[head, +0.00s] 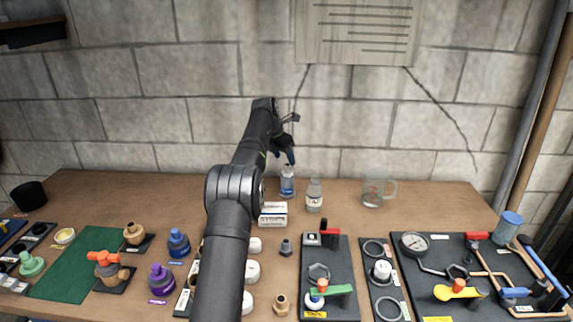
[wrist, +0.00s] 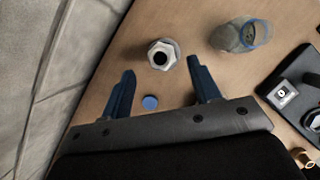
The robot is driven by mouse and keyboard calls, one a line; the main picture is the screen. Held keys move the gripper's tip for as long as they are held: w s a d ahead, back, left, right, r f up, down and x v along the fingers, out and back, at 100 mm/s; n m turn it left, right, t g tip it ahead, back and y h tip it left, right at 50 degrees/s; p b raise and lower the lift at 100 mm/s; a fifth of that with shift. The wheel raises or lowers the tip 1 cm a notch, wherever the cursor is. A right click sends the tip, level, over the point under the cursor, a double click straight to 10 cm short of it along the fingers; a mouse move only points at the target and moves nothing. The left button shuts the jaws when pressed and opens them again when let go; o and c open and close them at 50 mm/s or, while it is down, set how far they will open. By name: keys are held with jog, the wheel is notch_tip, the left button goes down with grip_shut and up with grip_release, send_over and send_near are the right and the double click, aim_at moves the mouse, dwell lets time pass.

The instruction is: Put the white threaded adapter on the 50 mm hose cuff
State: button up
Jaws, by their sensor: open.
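A white piece with a hexagonal collar and a dark central hole stands upright on the table (wrist: 162,54); it looks like the threaded adapter. It seems to be the pale piece (head: 314,195) near the wall in the head view. My gripper (head: 288,160) is open and empty above the back of the table, and its spread fingers (wrist: 163,68) show in the wrist view, with the white piece beyond and between their tips. A blue stepped piece (head: 178,243) and a purple one (head: 161,278) stand at left beside small labels; I cannot read which is the 50 mm cuff.
A blue-capped bottle (head: 287,182) stands just left of the white piece; its cap (wrist: 150,102) shows between my fingers. A clear jug (head: 372,190) stands to the right. Fitting boards fill the front right (head: 345,300). A green mat (head: 75,265) lies at left.

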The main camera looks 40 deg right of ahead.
aim_at(287, 165)
jog(key=v, duration=0.7)
jog(key=x, duration=1.2)
jog(key=shift+f, duration=0.3)
notch_tip(287, 165, up, 3)
jog(key=shift+a+f, duration=0.1)
jog(key=shift+r, duration=0.45)
